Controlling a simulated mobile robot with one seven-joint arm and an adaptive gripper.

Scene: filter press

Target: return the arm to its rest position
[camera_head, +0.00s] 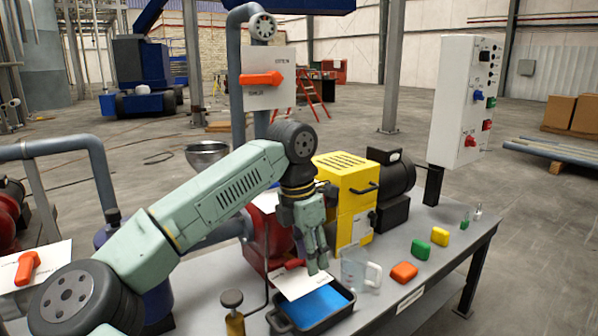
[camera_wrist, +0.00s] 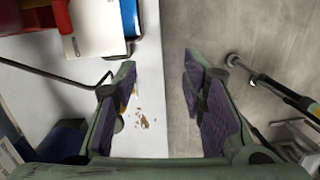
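My gripper (camera_head: 318,262) points down over the workbench, above a white card and the dark tray (camera_head: 338,321) with blue inside. In the wrist view my gripper (camera_wrist: 160,62) has its two purple-padded fingers spread apart, with nothing between them. Below the gap lie the white bench edge (camera_wrist: 145,85), some brown crumbs (camera_wrist: 143,121) and the grey floor. My arm is bent, reaching from the lower left up to an elbow and down to the bench.
The yellow machine (camera_head: 345,195) stands close behind my gripper. A clear jug (camera_head: 358,272) and red (camera_head: 404,271), green (camera_head: 421,250) and yellow (camera_head: 440,236) blocks sit to the right. A control box (camera_head: 462,100) stands at the back right. A panel with an orange lever (camera_head: 262,79) stands behind my arm.

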